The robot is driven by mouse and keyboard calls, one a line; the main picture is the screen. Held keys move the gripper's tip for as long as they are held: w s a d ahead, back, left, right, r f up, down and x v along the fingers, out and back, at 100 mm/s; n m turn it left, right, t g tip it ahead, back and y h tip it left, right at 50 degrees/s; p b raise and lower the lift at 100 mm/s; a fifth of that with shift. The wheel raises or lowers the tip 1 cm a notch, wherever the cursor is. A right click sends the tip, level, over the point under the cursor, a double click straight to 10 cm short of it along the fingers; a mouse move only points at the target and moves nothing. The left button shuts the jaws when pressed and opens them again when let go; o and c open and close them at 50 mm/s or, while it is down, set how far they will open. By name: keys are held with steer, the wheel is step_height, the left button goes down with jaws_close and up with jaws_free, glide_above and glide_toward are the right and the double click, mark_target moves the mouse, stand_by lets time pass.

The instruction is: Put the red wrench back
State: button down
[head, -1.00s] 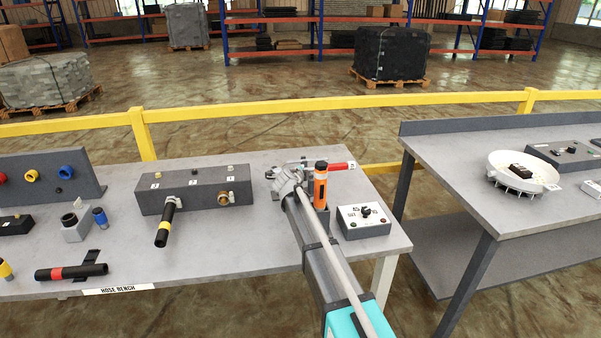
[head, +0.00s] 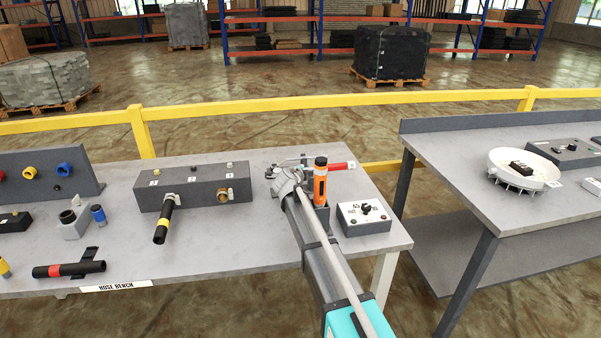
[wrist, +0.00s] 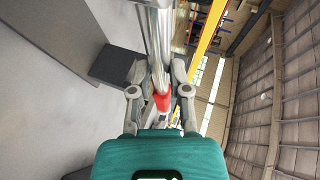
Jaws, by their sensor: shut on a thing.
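The red wrench (head: 336,167) shows as a red handle with a pale end, over the back right of the hose bench (head: 110,260). Its grey metal part reaches left, partly behind my gripper (head: 284,174). In the wrist view the red handle (wrist: 162,101) lies between the two fingers of my gripper (wrist: 160,95), with a shiny metal shaft running up from it. My gripper is shut on the wrench. The frames do not clearly show whether the wrench touches the bench or a holder.
An orange tool (head: 320,183) stands upright just right of my arm. A control box (head: 364,219) with a black knob sits at the bench's right edge. A grey hose block (head: 192,187) is to the left. A yellow rail (head: 300,103) runs behind.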

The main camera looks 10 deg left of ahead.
steer(key=shift+a+f+b, duration=0.1)
steer(key=shift+f+b, duration=0.2)
steer(key=shift+f+b, duration=0.35)
steer(key=shift+f+b, duration=0.85)
steer(key=c, duration=0.5)
jaws_free()
steer(key=shift+r, duration=0.2)
step_height(320, 180, up, 9)
steer(key=p, duration=0.9)
steer(key=shift+f, duration=0.15)
stand_by(0.5)
